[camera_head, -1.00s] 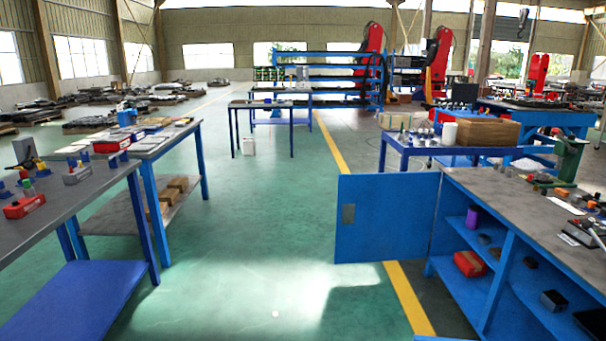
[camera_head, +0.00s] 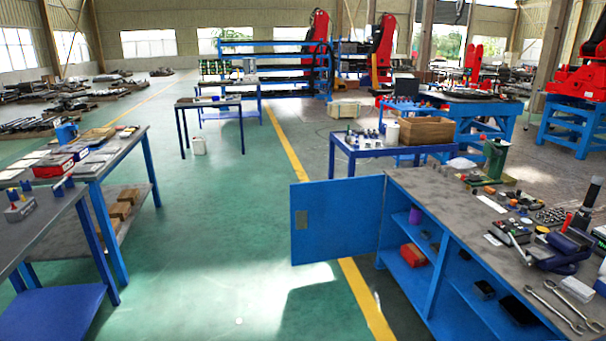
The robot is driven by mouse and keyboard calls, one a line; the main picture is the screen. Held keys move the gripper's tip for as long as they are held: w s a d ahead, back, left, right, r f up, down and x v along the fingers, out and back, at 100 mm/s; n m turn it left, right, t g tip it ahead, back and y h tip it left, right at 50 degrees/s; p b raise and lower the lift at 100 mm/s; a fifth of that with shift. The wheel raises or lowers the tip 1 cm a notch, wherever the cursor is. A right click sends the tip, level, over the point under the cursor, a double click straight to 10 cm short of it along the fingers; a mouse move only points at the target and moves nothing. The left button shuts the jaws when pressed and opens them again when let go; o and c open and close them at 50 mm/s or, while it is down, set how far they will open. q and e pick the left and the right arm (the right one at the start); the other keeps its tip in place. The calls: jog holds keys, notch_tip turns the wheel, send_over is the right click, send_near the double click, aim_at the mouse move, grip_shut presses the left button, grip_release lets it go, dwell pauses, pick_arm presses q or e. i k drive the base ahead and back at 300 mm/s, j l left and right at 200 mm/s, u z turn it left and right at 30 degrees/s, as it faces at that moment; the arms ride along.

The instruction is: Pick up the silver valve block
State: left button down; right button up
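A small silver-grey block (camera_head: 20,211) with blue and yellow knobs on top sits on the grey-topped table (camera_head: 45,232) at the left edge of the head view. It looks like the silver valve block, but it is too small to be sure. Neither of my grippers is in view.
A second left table (camera_head: 95,167) holds red and blue items (camera_head: 53,167). On the right, a blue workbench (camera_head: 440,208) with an open door (camera_head: 337,220) carries tools. A low blue table (camera_head: 390,150) stands behind it. The green floor (camera_head: 220,230) between is clear.

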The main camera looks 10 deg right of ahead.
aim_at(480, 289)
jog(key=k+j+z, duration=0.1)
jog(key=z, duration=1.3)
jog(key=i+j+u, duration=0.2)
jog(key=j+u, duration=0.2)
jog(key=j, duration=0.15)
jog(key=i+j+u, duration=0.65)
jog(key=j+u, duration=0.2)
jog(key=i+j, duration=0.25)
jog(key=i, duration=0.25)
jog(key=i+j, duration=0.25)
jog(key=i, duration=0.3)
jog(key=i+l+z, duration=0.1)
jog(key=i+z, duration=0.2)
jog(key=z, duration=0.15)
jog(key=i+z, duration=0.3)
jog(key=z, duration=0.2)
jog(key=i+j+z, duration=0.15)
jog(key=i+z, duration=0.15)
jog(key=z, duration=0.15)
jog(key=i+j+z, duration=0.2)
jog(key=z, duration=0.3)
jog(key=i+j, duration=0.05)
